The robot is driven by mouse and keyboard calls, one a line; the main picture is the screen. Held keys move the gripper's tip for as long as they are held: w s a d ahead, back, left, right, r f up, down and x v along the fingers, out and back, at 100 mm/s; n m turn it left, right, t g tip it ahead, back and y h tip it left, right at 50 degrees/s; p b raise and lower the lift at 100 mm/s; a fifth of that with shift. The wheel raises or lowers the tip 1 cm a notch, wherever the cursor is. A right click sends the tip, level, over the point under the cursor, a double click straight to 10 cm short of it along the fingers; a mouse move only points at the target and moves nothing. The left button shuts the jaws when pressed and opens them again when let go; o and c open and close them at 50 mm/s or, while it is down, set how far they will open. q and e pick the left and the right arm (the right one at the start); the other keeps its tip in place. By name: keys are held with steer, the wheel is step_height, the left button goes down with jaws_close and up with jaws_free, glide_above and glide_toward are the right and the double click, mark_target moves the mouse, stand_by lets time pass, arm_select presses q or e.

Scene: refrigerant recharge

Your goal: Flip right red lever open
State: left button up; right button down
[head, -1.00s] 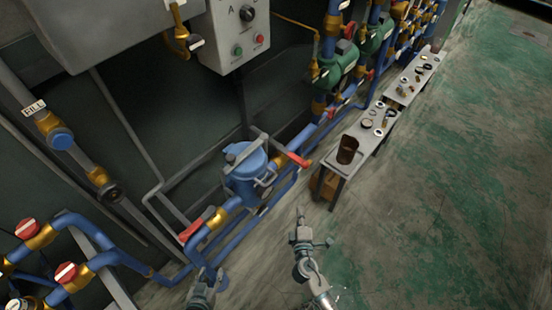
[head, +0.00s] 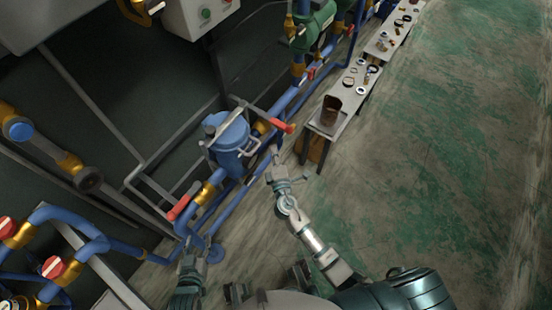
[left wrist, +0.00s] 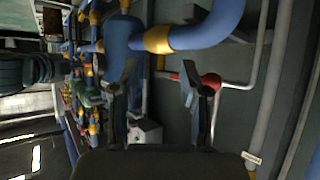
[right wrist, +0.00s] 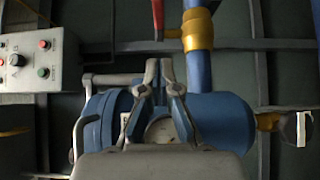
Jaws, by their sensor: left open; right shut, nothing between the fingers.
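The right red lever (head: 282,126) sticks out from the gold fitting to the right of the blue canister (head: 230,142). In the right wrist view the red lever (right wrist: 157,14) shows at the top, beyond the fingertips. My right gripper (head: 275,153) is shut and empty, just below the lever in the head view; no clear contact shows. Its fingertips (right wrist: 158,65) show before the blue canister in the right wrist view. The left red lever (head: 184,201) is on the pipe's lower left. My left gripper (head: 190,245) is open and empty below it; its fingers (left wrist: 152,88) are apart.
A grey bench (head: 350,100) with a rusty cup (head: 331,110) and small parts stands right of the pipes. Blue pipes (head: 120,248) with red-capped valves run at lower left. A control box (head: 200,15) hangs above. The green floor (head: 450,150) at right is clear.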

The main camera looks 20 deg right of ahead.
mark_target(274, 121)
arm_select(q)
steer(key=shift+w+d+r+t, duration=0.15)
steer(key=shift+w+r+t, duration=0.15)
steer(key=shift+w, duration=0.05)
arm_select(e)
steer(key=w+d, duration=0.3)
steer(key=w, duration=0.3)
steer(key=shift+w+d, duration=0.25)
steer(key=shift+d, duration=0.1)
steer(key=shift+d, duration=0.1)
